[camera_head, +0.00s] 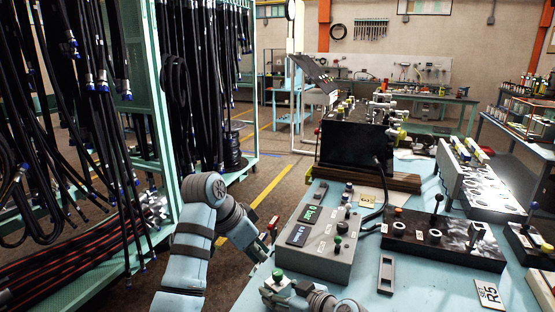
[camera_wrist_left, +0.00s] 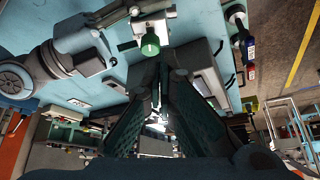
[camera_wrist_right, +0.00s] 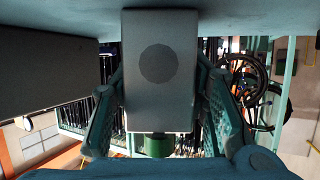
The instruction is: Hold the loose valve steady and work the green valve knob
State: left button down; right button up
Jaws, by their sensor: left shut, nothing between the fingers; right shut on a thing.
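The loose valve is a grey metal block (camera_wrist_right: 160,85) with a round dark disc on its face, filling the middle of the right wrist view. My right gripper (camera_head: 284,288) is shut on it at the bench's near edge. Its green knob (camera_head: 278,275) shows in the head view, also in the left wrist view (camera_wrist_left: 150,45) and partly at the bottom of the right wrist view (camera_wrist_right: 157,145).
Hose racks (camera_head: 150,110) stand at the left.

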aim_at(278, 275)
pick_arm(q)
jog(key=f, duration=0.2)
jog(key=s+d+f, duration=0.1)
jog(key=f, duration=0.1)
jog(key=d+f, duration=0.1)
jog(key=f, duration=0.1)
jog(key=shift+s, duration=0.4)
jog(key=shift+w, duration=0.15)
dwell(0.4)
jog(key=shift+w+a, duration=0.1)
jog(key=shift+w, duration=0.05)
jog(key=shift+w+a+f, duration=0.1)
jog(key=shift+w+a, duration=0.15)
jog(key=shift+a, duration=0.05)
jog(key=shift+w+a, duration=0.15)
jog(key=shift+w, duration=0.15)
jog(key=shift+w, duration=0.15)
dwell(0.5)
